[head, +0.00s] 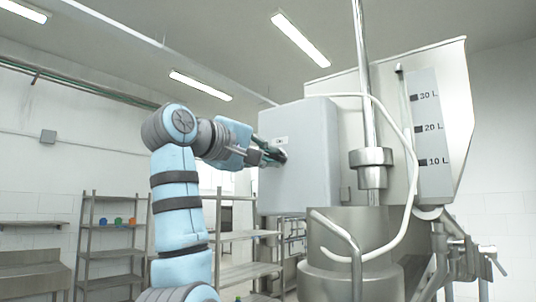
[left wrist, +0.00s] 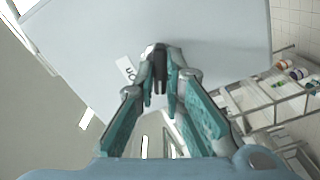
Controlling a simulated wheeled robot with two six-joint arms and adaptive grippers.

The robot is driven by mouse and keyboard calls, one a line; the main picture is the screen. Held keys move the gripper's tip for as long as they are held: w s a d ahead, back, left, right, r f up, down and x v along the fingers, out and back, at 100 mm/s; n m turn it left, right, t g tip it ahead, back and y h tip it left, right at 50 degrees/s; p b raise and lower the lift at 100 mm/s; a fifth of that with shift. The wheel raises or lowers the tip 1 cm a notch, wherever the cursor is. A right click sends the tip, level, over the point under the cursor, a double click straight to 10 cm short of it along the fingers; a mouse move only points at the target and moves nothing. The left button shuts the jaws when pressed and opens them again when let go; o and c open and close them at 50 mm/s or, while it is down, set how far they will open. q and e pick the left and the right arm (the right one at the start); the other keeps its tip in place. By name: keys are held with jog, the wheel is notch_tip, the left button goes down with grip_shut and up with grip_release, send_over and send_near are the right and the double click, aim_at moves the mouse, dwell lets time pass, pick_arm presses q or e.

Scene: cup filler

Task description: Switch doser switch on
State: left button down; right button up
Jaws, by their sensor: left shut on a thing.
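The doser switch is a dark knob (head: 281,156) on the left-facing side of a grey control box (head: 312,140). In the left wrist view the dark switch (left wrist: 160,57) sits at the tips of the fingers, against the box face (left wrist: 205,40). A white label (left wrist: 126,70) with "ON" lettering, seen turned, is beside it. My left gripper (head: 270,155) reaches in from the left and is shut on the switch; its fingers (left wrist: 160,85) partly hide it. I cannot tell which way the switch is set. My right gripper is not in view.
A steel hopper (head: 455,110) with a litre scale stands right of the box. A vertical steel pipe (head: 367,80) and a white hose (head: 408,165) run close by. Metal shelves (head: 105,254) stand behind at the left. Free air lies left of the box.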

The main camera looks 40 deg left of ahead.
pick_arm(q)
jog(key=m, duration=0.6)
jog(key=shift+m, duration=0.3)
jog(key=m+p, duration=0.1)
jog(key=m, duration=0.5)
jog(key=shift+f, duration=0.1)
jog(key=shift+m, duration=0.4)
jog(key=c, duration=1.7)
grip_release()
jog(key=s, duration=0.7)
jog(key=shift+s, duration=0.25)
jog(key=shift+w+d, duration=0.1)
